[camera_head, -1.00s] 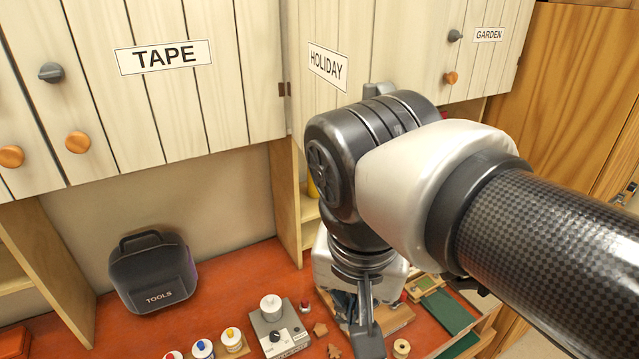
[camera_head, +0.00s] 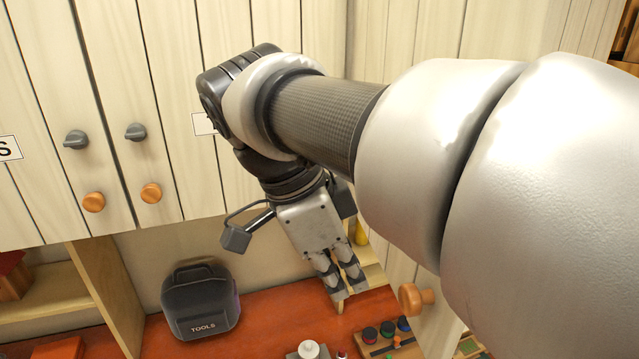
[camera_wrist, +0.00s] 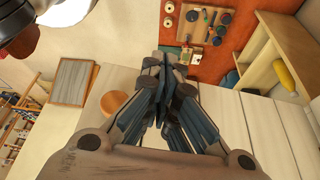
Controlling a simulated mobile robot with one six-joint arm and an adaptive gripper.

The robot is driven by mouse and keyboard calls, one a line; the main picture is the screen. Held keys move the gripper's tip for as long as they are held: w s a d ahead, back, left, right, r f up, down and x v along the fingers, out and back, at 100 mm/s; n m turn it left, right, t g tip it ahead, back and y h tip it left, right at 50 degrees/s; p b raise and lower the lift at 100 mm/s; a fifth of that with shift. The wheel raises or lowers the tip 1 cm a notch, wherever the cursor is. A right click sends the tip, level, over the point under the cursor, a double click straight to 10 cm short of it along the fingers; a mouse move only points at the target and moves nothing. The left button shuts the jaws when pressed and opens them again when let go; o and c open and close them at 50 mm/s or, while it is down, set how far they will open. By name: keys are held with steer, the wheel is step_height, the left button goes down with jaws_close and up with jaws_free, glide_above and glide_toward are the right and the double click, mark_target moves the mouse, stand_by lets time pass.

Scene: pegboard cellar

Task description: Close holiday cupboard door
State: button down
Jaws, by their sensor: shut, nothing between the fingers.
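The holiday cupboard door (camera_head: 425,255) is a pale board door standing swung out at the right in the head view, largely hidden behind my arm. A round orange wooden knob (camera_head: 415,298) sits near its lower edge; its label is not visible. My gripper (camera_head: 345,298) points down, left of the door, with its fingers together and empty. In the wrist view, the knob (camera_wrist: 113,103) shows just left of the shut fingers (camera_wrist: 165,68), beside a pale board. I cannot tell whether the fingers touch the door.
Closed pale cupboard doors with a grey knob (camera_head: 136,131) and an orange knob (camera_head: 151,193) stand at the left. Below, a black tool case (camera_head: 200,300) sits on the red worktop (camera_head: 265,310). A wooden shelf (camera_wrist: 262,62) holds a yellow object (camera_wrist: 283,75).

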steer(key=d+f, duration=0.5)
steer(key=d, duration=0.1)
steer(key=shift+w+p, duration=0.2)
steer(key=shift+p, duration=0.25)
steer(key=shift+d+f, duration=0.1)
